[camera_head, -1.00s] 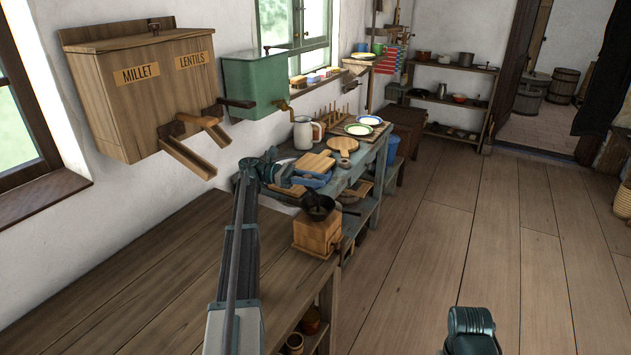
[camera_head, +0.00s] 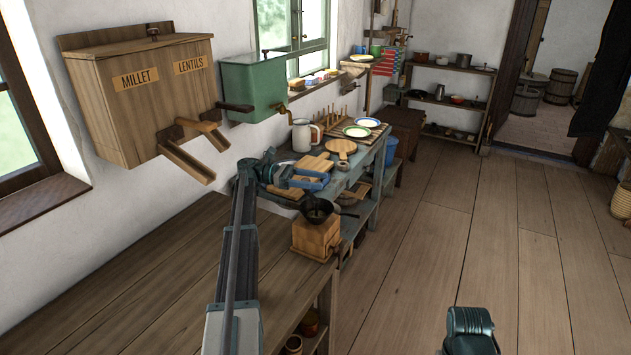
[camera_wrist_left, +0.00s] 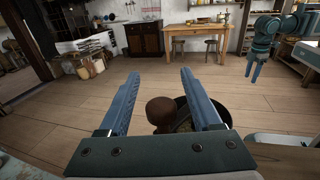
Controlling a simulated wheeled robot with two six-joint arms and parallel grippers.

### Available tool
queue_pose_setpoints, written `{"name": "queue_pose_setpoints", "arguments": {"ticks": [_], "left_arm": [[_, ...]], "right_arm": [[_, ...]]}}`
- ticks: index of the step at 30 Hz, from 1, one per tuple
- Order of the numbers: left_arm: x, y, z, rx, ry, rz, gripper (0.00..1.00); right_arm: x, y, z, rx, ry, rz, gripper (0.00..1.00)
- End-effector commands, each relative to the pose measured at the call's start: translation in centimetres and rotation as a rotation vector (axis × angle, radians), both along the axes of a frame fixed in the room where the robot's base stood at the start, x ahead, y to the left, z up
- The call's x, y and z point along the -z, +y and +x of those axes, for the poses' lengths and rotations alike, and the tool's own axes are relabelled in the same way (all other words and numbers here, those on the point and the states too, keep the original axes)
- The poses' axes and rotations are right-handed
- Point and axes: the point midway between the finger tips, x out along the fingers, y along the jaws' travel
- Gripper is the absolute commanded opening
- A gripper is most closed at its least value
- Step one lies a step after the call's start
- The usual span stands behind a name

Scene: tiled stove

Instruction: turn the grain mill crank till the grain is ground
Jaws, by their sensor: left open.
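The grain mill (camera_head: 316,238) is a light wooden box with a dark metal bowl on top, standing at the far right end of the near wooden bench in the head view. In the left wrist view the bowl (camera_wrist_left: 186,108) shows partly behind my right-hand finger. My left gripper (camera_head: 312,182) is open just above and behind the mill. In the left wrist view its two blue fingers (camera_wrist_left: 159,80) stand apart, with a round brown knob (camera_wrist_left: 161,111) between them and gaps on both sides. My right gripper (camera_wrist_left: 252,70) hangs at the upper right of that view, away from the mill.
The near bench (camera_head: 150,285) has a clear top left of the mill. Behind it a blue-grey table (camera_head: 366,160) holds a white jug (camera_head: 302,136), boards and plates. The millet and lentils bin (camera_head: 140,95) hangs on the wall. The floor at right is open.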

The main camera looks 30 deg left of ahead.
Motion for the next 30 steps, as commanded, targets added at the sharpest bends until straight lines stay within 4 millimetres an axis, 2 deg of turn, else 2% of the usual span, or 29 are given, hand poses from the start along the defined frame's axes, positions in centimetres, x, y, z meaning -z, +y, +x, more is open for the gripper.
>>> {"name": "queue_pose_setpoints", "arguments": {"ticks": [1, 6, 8, 21, 25, 30], "left_arm": [[-1.0, 0.0, 0.0, 0.0, 0.0, 0.0, 0.65], [-3.3, 0.0, 0.0, 0.0, 0.0, 0.0, 0.65], [-2.7, -1.1, -1.7, 0.0, 0.0, 0.0, 0.65], [-3.6, -6.5, -10.7, 0.0, 0.0, 0.0, 0.65], [-3.8, -7.7, -12.7, 0.0, 0.0, 0.0, 0.65], [-3.9, -8.3, -13.8, 0.0, 0.0, 0.0, 0.65]], "right_arm": [[-1.0, 0.0, 0.0, 0.0, 0.0, 0.0, 0.5], [-3.3, 0.0, 0.0, 0.0, 0.0, 0.0, 0.5], [-2.7, 0.0, 0.0, 0.0, 0.0, 0.0, 0.5], [-3.6, 0.0, 0.0, 0.001, 0.0, 0.0, 0.5], [-3.8, 0.0, 0.0, 0.001, 0.0, 0.0, 0.5], [-3.9, 0.0, 0.0, 0.0, 0.0, 0.0, 0.5]]}}
